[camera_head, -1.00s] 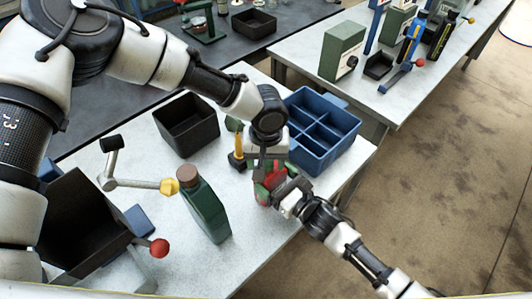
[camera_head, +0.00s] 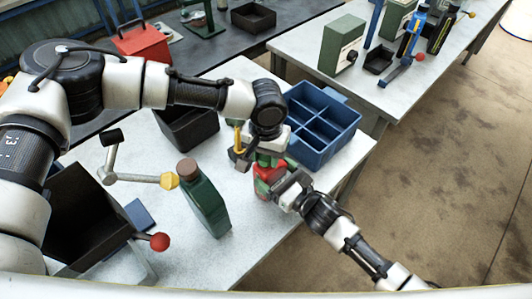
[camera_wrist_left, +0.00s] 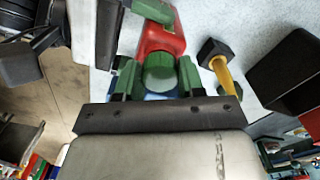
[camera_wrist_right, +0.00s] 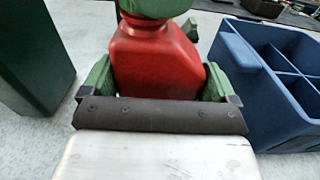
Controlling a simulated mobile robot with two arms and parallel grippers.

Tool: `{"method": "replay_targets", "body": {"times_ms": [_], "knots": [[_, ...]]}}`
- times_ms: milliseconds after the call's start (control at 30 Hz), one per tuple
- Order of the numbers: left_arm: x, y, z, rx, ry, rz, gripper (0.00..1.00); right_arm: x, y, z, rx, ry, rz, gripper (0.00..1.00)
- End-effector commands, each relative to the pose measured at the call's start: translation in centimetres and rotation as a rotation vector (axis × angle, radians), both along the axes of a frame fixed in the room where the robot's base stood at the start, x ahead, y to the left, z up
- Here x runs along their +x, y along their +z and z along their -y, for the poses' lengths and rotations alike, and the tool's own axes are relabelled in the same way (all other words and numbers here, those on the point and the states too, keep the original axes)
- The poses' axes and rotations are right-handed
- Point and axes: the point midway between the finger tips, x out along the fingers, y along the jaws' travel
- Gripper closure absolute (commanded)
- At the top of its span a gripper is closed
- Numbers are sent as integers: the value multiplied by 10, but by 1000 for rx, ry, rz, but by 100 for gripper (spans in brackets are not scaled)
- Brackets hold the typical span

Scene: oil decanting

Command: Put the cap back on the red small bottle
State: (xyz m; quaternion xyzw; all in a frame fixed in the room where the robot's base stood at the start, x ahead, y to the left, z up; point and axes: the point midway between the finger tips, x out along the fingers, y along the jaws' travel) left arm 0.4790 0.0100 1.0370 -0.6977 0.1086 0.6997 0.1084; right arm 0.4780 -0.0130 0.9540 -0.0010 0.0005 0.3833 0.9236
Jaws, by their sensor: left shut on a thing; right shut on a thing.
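The small red bottle (camera_head: 268,178) stands upright near the table's right edge; it also shows in the left wrist view (camera_wrist_left: 160,38) and right wrist view (camera_wrist_right: 157,65). My right gripper (camera_wrist_right: 157,80) is shut on its body from the side. My left gripper (camera_wrist_left: 157,76) is above the bottle, shut on the green cap (camera_wrist_left: 160,72). The cap is at the bottle's top, in line with it, and its lower edge looks close to or touching the bottle.
A blue divided crate (camera_head: 352,128) stands close behind the bottle. A tall green bottle (camera_head: 205,203) is to the left, near a crank handle (camera_head: 135,182). A yellow-handled tool (camera_head: 238,138) and a black bin (camera_head: 185,132) lie behind.

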Motion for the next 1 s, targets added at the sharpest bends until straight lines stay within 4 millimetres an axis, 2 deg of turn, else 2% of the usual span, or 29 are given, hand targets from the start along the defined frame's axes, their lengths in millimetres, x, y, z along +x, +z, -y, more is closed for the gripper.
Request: {"method": "replay_targets", "body": {"times_ms": [100, 200, 500, 533, 667, 700, 1000], "knots": [[-3, -1, 1, -6, -172, -4, 90, 1, 1, -1, 2, -1, -1, 77], [-2, 0, 1, -5, -244, -3, 90, 1, 0, -1, 2, -2, -1, 77], [-1, 0, 1, -4, -261, -1, 90, 1, 1, 0, 3, -2, -1, 77], [-1, 0, 1, -4, -261, -1, 59, 1, 1, 0, 2, -2, -1, 77], [-1, 0, 0, -2, -259, 1, 39, 1, 1, 0, 2, -2, -1, 77], [-1, 0, 0, -2, -258, 1, 36, 1, 1, 0, 2, -2, -1, 77], [1, 5, 0, -1, -256, 3, 36, 1, 1, 0, 2, -1, 1, 77]]}}
